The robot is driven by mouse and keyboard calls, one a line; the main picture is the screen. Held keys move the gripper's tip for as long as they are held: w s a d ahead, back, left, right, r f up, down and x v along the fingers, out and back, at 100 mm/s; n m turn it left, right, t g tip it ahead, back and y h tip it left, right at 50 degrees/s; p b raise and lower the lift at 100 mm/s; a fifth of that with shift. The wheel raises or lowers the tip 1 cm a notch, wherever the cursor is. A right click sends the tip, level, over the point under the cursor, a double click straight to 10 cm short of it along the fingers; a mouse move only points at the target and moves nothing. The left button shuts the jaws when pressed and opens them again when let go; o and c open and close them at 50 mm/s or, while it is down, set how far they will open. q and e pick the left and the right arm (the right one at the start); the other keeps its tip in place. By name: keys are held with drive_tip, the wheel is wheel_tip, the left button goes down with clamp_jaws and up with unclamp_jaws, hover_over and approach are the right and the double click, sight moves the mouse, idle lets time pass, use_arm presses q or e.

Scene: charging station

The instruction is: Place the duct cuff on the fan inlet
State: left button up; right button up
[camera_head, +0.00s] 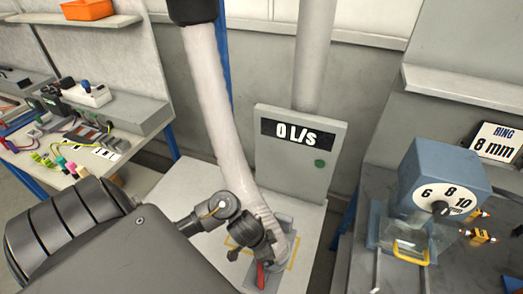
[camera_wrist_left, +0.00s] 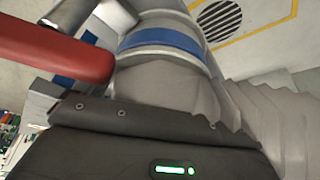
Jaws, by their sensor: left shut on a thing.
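The white flexible duct (camera_head: 209,90) hangs from a black fitting at the top and runs down to my left gripper (camera_head: 262,250). In the left wrist view, the grey duct cuff (camera_wrist_left: 160,60) with a blue band (camera_wrist_left: 160,37) is at my left gripper, which is shut on it. My gripper hides part of the cuff. A red lever (camera_head: 261,275) is beside it, large at left in the wrist view (camera_wrist_left: 50,50). A round slatted grille (camera_wrist_left: 218,20) lies inside a yellow outline beyond the cuff.
A grey panel reading "0 L/s" (camera_head: 300,155) stands behind the white platform (camera_head: 190,185). A cluttered bench (camera_head: 75,160) is at left. At right are a blue dial box (camera_head: 440,175) and a "RING 8 mm" sign (camera_head: 494,142).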

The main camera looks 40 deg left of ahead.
use_arm(q)
drive_tip(key=w+a+f, duration=0.1)
drive_tip(key=a, duration=0.1)
drive_tip(key=w+a+f+b, duration=0.2)
drive_tip(key=w+a, duration=0.1)
drive_tip(key=shift+w+a+f, duration=0.1)
drive_tip(key=shift+a+f, duration=0.2)
drive_tip(key=shift+a, duration=0.05)
drive_tip(key=shift+w+a+f+b, duration=0.5)
drive_tip(key=shift+a+f+b, duration=0.2)
drive_tip(key=shift+f, duration=0.75)
drive_tip(key=shift+w+a+f+b, duration=0.55)
drive_tip(key=shift+a+f+b, duration=0.1)
drive_tip(key=shift+f, duration=0.75)
drive_tip(key=shift+w+a+f+b, duration=0.5)
drive_tip(key=shift+a+f+b, duration=0.15)
drive_tip(key=shift+f, duration=0.8)
drive_tip(key=shift+f, duration=0.15)
drive_tip(key=o, duration=0.8)
